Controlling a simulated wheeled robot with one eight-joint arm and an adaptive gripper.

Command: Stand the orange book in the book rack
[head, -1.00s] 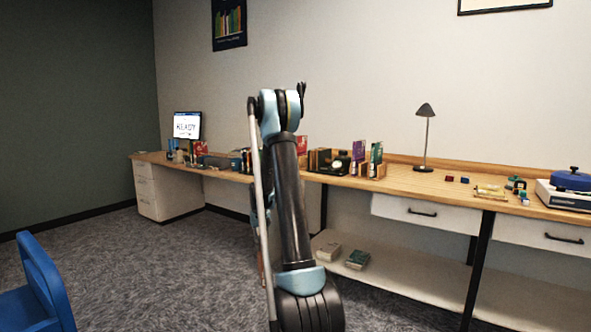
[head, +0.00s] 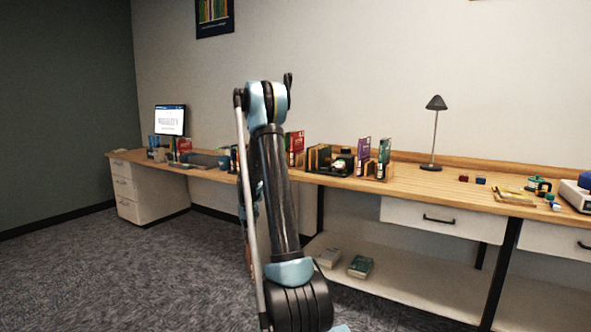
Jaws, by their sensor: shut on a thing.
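My arm rises in the middle of the head view and folds over at the top. My gripper is hidden behind the arm, so neither its jaws nor anything in them shows. I cannot make out an orange book. Upright books stand on the long desk in small wooden holders: a red book (head: 296,143) just right of my arm, a purple book (head: 363,150) and a green book (head: 384,151) farther right. I cannot tell which holder is the book rack.
The desk (head: 425,183) runs along the wall. A dark open box (head: 318,158) sits between the books. A lamp (head: 434,125), small blocks (head: 480,180) and a monitor (head: 170,119) stand on it. Books (head: 360,267) lie on the lower shelf. The carpet in front is clear.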

